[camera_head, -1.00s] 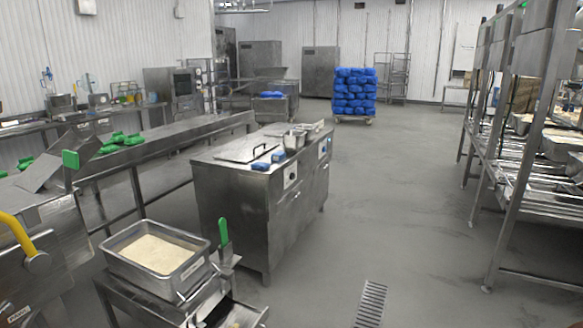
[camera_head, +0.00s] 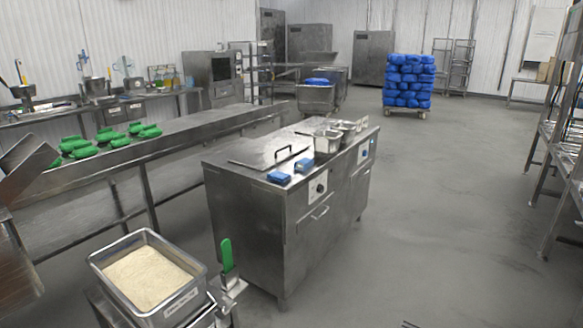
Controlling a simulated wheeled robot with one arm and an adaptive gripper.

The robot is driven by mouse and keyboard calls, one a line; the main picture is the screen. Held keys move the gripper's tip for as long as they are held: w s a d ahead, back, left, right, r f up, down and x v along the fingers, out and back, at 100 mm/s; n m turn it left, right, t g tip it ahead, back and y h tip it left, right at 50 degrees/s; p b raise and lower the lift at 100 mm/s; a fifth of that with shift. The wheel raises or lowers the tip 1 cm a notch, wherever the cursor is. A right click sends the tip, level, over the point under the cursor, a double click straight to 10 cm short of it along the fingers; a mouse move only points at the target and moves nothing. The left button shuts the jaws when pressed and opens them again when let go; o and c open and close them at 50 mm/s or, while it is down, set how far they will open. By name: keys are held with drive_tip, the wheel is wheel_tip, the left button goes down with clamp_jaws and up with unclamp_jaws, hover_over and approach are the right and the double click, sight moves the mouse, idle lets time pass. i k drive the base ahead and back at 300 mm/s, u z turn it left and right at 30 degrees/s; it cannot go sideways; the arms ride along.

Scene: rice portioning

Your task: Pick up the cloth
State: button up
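Two small blue folded pieces lie on the near front edge of the steel cabinet top in the head view, the left one (camera_head: 279,177) and the right one (camera_head: 303,166) close beside it. They look like cloths, but they are too small to be sure of the material. The steel cabinet (camera_head: 250,210) stands at the middle of the view. My gripper is not in view.
A hatch lid with a handle (camera_head: 262,150) and metal pans (camera_head: 327,142) are on the cabinet top. A rice tray (camera_head: 135,268) stands at lower left. A conveyor table (camera_head: 180,135) holds green packs (camera_head: 84,150). Open floor (camera_head: 430,220) lies right of the cabinet.

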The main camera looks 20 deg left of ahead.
sight(282, 177)
drive_tip(key=u, duration=0.35)
drive_tip(key=i, duration=1.75)
drive_tip(key=u, duration=1.55)
drive_tip(key=i, duration=1.1)
drive_tip(key=u, duration=0.8)
